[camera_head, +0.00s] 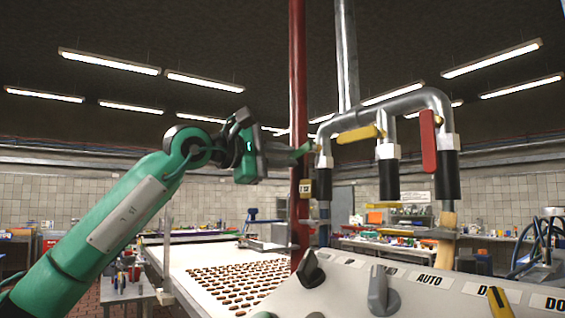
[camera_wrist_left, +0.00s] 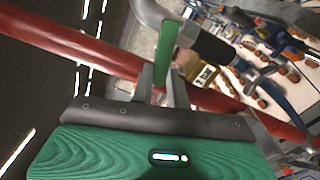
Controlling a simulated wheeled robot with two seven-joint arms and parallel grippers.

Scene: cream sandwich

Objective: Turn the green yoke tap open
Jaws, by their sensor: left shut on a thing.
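The green yoke tap handle (camera_head: 305,148) is at the left end of the grey overhead pipe, just beside the red vertical pipe. In the left wrist view the green handle (camera_wrist_left: 166,48) is a flat bar running up to the pipe. My left gripper (camera_head: 292,154) reaches in from the left and is shut on the handle's end. In the left wrist view its two fingers (camera_wrist_left: 162,88) stand on either side of the bar. My right gripper is not in view.
A yellow tap (camera_head: 357,134) and a red tap (camera_head: 428,141) sit on the same pipework to the right. The red pipe (camera_head: 298,95) stands close by my left gripper. A control panel (camera_head: 345,285) with knobs is below. A conveyor (camera_head: 190,258) carries many brown biscuits.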

